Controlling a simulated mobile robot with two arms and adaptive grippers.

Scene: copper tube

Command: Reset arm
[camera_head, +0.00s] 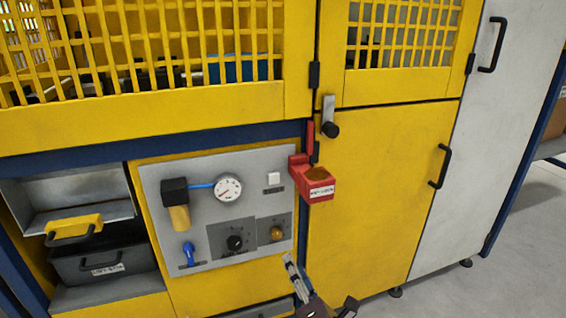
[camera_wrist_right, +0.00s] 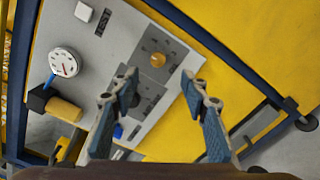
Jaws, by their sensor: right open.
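My right gripper (camera_head: 318,287) comes in at the bottom of the head view, in front of the yellow machine. In the right wrist view its two fingers (camera_wrist_right: 160,92) stand apart with nothing between them. A grey control panel (camera_head: 158,220) is on the machine, up and left of the gripper in the head view. It carries a round gauge (camera_head: 228,188), a black knob (camera_head: 235,243), a brass-coloured knob (camera_head: 277,233) and a blue valve handle (camera_head: 189,252). My left gripper is not in view.
A red box (camera_head: 317,182) juts out above the gripper. A yellow cabinet door (camera_head: 375,200) with a black handle (camera_head: 440,166) is to the right. A black bin (camera_head: 105,265) sits in the opening at lower left. Grey floor (camera_head: 500,265) is open at right.

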